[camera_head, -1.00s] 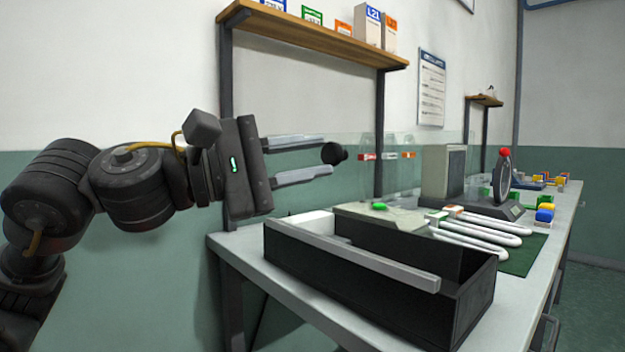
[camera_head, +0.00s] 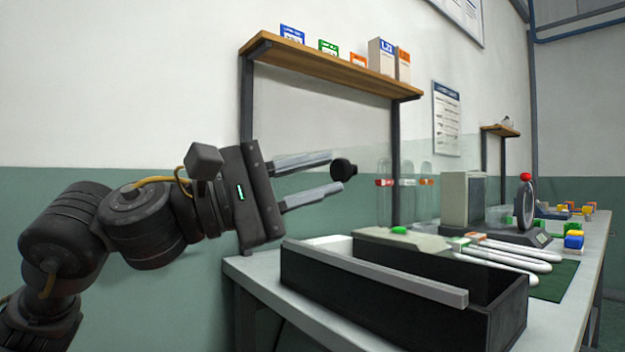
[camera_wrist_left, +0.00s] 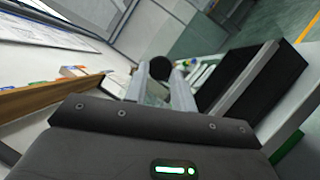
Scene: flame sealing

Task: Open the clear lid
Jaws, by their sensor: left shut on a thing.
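A black round knob (camera_head: 344,168) shows at the fingertips of my left gripper (camera_head: 333,175) in the head view. It also shows at the fingertips in the left wrist view (camera_wrist_left: 160,67). The left gripper is shut on the knob, with its two grey fingers on either side. A faint clear panel (camera_head: 407,158), which seems to be the clear lid, stands behind the knob, in front of the wall. Its outline is hard to see, and I cannot tell how it joins the knob. My right gripper is not in view.
A black open box (camera_head: 400,318) with a light rail stands at the near table edge, below the gripper. White tubes (camera_head: 505,251) lie on a green mat beyond it. A wooden shelf (camera_head: 330,68) with small boxes hangs above. A grey device (camera_head: 462,198) stands farther back.

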